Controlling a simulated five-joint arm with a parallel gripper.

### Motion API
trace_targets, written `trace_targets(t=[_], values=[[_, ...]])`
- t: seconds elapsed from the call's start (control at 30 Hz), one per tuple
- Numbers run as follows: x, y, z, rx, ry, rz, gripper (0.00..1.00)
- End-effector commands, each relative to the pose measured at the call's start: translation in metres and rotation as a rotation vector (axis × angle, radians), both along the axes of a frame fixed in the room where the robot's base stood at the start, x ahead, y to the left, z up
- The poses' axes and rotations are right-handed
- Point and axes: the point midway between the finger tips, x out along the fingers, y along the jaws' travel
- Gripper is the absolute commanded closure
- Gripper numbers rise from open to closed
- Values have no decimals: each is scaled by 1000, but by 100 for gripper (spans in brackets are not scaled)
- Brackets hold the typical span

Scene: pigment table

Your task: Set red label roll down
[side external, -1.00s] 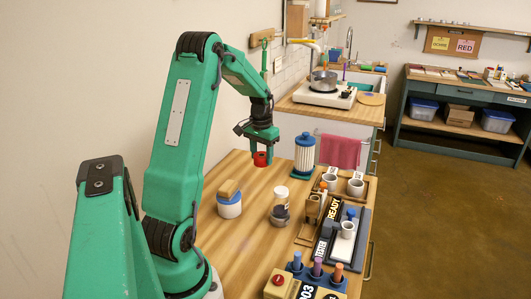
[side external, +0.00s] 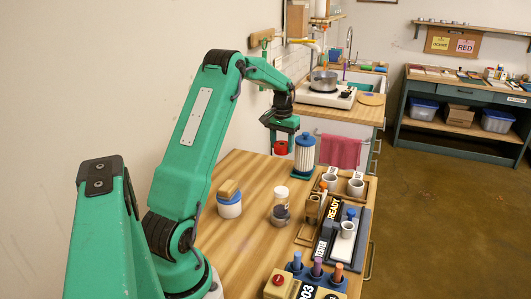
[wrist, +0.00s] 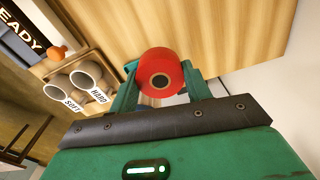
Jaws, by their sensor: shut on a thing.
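The red label roll (side external: 281,148) is held in my gripper (side external: 281,140), above the far end of the wooden table (side external: 247,170). My gripper is shut on the roll. In the side view the roll hangs just left of a white ribbed cylinder with a blue top (side external: 304,153). I cannot tell the exact gap between roll and table.
A jar with a blue band and wooden lid (side external: 229,203) and a clear jar (side external: 280,205) stand nearer. The middle of the table is clear.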

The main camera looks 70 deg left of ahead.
Motion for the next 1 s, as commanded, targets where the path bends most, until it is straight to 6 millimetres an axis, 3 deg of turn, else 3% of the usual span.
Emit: trace_targets(t=[0.27,0.7,1.0], values=[[-11,26,-17,0,3,4,75],[-35,90,-58,5,5,2,75],[-42,108,-69,6,6,0,75]])
